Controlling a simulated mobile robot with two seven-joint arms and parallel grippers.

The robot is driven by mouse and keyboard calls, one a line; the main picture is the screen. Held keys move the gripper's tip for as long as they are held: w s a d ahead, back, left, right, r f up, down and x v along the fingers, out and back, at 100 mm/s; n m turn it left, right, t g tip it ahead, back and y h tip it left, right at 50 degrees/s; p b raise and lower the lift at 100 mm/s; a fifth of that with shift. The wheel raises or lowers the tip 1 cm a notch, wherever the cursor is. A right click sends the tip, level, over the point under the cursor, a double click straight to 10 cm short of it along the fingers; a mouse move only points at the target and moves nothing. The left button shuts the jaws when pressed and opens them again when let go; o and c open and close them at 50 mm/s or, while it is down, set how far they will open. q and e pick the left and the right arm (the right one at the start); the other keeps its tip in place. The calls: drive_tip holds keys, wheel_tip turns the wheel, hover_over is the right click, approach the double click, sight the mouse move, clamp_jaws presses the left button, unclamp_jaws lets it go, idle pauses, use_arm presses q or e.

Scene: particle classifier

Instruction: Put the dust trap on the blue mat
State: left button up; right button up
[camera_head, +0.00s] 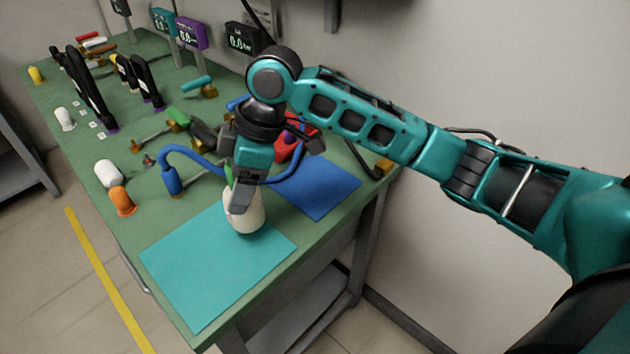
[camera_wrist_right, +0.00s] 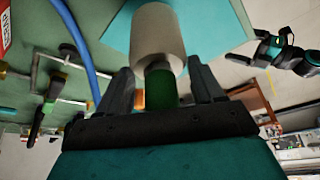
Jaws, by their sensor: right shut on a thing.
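The dust trap, a cream cylinder (camera_head: 246,213) with a green neck, is in my right gripper (camera_head: 242,192). In the right wrist view its cream body (camera_wrist_right: 158,38) points away from me, and the green neck (camera_wrist_right: 161,86) is between the two dark fingers (camera_wrist_right: 162,88). In the head view the dust trap is over the upper right part of the teal mat (camera_head: 205,265); I cannot tell whether it touches it. The blue mat (camera_head: 325,188) lies to its right, with its visible part bare.
A blue hose (camera_head: 195,158) with a blue end piece (camera_head: 172,181) curves left of the gripper. A red item (camera_head: 283,150) stands behind the blue mat. White (camera_head: 107,173) and orange (camera_head: 122,200) pieces stand at the left edge. The table's front edge runs close to both mats.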

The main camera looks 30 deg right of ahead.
drive_tip(key=shift+w, duration=0.1)
drive_tip(key=w+d+f, duration=0.1)
drive_tip(key=w+d, duration=0.1)
drive_tip(key=d, duration=0.3)
drive_tip(key=w+d+f+b, duration=0.1)
drive_tip(key=w+d, duration=0.1)
drive_tip(key=d, duration=0.4)
drive_tip(key=w+d+f, duration=0.1)
drive_tip(key=d, duration=0.4)
drive_tip(key=shift+w+d+f, duration=0.25)
drive_tip(key=shift+w+d, duration=0.15)
use_arm(q)
drive_tip(key=shift+w+d+f, duration=0.1)
drive_tip(key=shift+w+d, duration=0.15)
drive_tip(key=shift+d, duration=0.1)
use_arm(e)
drive_tip(key=shift+n, duration=0.3)
drive_tip(key=o, duration=1.2)
drive_tip(key=shift+f, duration=0.15)
drive_tip(key=shift+c, duration=0.2)
use_arm(q)
drive_tip(key=shift+s+f, duration=0.1)
drive_tip(key=shift+f, duration=0.05)
use_arm(e)
drive_tip(key=o, duration=0.4)
drive_tip(key=shift+o, duration=0.2)
